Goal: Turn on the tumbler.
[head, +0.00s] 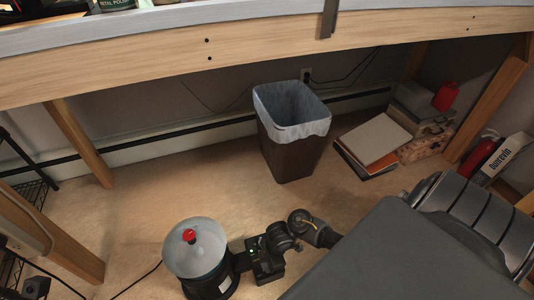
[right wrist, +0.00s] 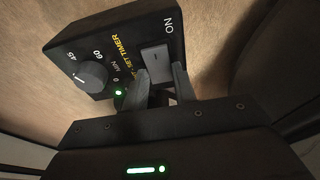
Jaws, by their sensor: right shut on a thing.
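The tumbler (head: 212,268) stands on the floor at the lower left in the head view, a dark drum with a pale round lid and a red knob. Its black control box (right wrist: 112,40) fills the top of the right wrist view, with a round timer dial (right wrist: 90,76), yellow lettering, the word ON and a grey switch (right wrist: 155,57). My right gripper (right wrist: 168,82) is at the box's edge beside the switch, jaws shut on part of the box; exactly which part is hard to see. In the head view my right gripper (head: 242,262) is right of the drum. My left gripper is not in view.
A lined trash bin (head: 292,150), books (head: 375,140) and boxes (head: 428,143) stand on the floor farther back. A workbench beam (head: 200,50) runs above. A cord lies left of the tumbler. The floor between the tumbler and bin is clear.

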